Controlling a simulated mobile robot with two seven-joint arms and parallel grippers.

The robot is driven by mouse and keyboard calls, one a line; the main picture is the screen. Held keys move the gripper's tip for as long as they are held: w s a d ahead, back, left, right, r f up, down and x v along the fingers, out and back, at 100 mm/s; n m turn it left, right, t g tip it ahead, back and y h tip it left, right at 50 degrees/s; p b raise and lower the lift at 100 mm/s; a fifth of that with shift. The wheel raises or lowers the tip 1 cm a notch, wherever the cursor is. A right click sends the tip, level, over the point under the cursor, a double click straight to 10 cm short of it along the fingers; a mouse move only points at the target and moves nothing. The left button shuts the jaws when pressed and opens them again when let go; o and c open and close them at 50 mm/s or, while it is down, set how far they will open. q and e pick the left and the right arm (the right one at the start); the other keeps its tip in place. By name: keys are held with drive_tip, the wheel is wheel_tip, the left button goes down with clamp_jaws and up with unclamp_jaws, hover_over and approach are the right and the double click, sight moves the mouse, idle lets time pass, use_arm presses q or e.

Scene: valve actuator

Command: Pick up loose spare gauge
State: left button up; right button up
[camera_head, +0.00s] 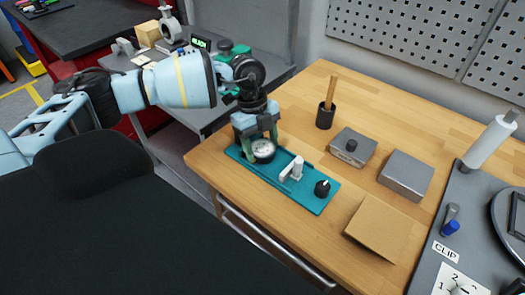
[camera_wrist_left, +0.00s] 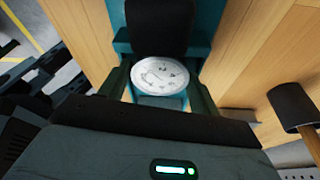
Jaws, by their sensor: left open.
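A round gauge (camera_head: 263,149) with a white dial and dark rim sits at the left end of a teal tray (camera_head: 318,205) on the wooden bench. My left gripper (camera_head: 262,137) points down over it, with its fingers open around the gauge. In the left wrist view the gauge dial (camera_wrist_left: 160,75) lies between the two dark fingers of my left gripper (camera_wrist_left: 158,92). A dark shape stands just beyond the dial there. I cannot tell whether the fingers touch the gauge. My right gripper is not in view.
A white lever (camera_head: 293,169) and a black knob (camera_head: 322,188) share the tray. A grey block (camera_head: 406,175) and a brown square (camera_head: 377,229) lie to the right.

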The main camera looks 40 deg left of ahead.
sight(262, 147)
use_arm(q)
drive_tip(key=shift+c, duration=0.4)
drive_tip(key=c, duration=0.7)
drive_tip(key=shift+o, duration=0.2)
wheel_tip(262, 147, up, 10)
